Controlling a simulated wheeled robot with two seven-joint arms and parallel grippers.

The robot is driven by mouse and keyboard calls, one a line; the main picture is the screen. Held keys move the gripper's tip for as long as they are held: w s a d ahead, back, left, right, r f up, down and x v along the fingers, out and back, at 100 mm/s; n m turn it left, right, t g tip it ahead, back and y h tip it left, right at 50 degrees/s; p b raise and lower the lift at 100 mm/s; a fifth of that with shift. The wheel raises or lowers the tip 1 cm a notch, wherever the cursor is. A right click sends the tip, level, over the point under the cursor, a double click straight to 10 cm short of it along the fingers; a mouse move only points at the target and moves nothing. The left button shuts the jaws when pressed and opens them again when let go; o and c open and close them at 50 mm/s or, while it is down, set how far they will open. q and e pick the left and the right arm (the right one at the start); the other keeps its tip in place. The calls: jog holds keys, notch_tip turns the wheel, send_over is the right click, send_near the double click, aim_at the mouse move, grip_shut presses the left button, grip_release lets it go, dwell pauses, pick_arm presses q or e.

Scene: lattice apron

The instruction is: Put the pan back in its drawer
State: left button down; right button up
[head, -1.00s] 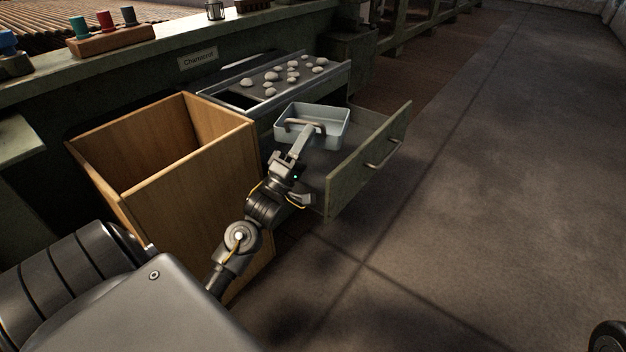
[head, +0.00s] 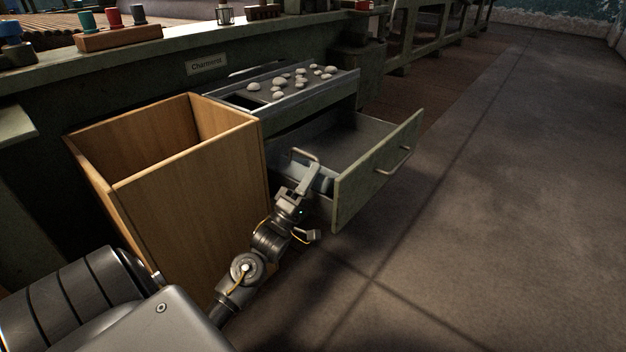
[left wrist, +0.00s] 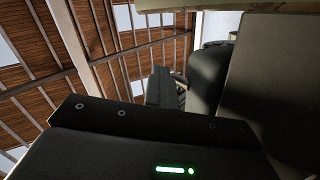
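The grey pan (head: 322,184) sits low inside the open drawer (head: 351,188), at its near left corner. Its handle (head: 304,154) stands up above the drawer's side. Most of the pan's body is hidden behind my left gripper (head: 311,172) and the drawer's walls; whether it rests on the drawer floor I cannot tell. My left gripper reaches in over the drawer's left side and appears shut on the pan's handle. The left wrist view shows only ceiling and dark arm parts, no pan. My right gripper is not in view.
A tall wooden open box (head: 190,190) stands close left of the drawer. A shallower drawer (head: 300,98) with several pale stones (head: 277,95) sits above and behind. The counter (head: 150,62) runs along the back. The floor (head: 500,200) at right is clear.

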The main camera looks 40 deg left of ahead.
pick_arm(q)
jog(key=c, duration=2.2)
grip_release()
jog(key=shift+f, duration=0.55)
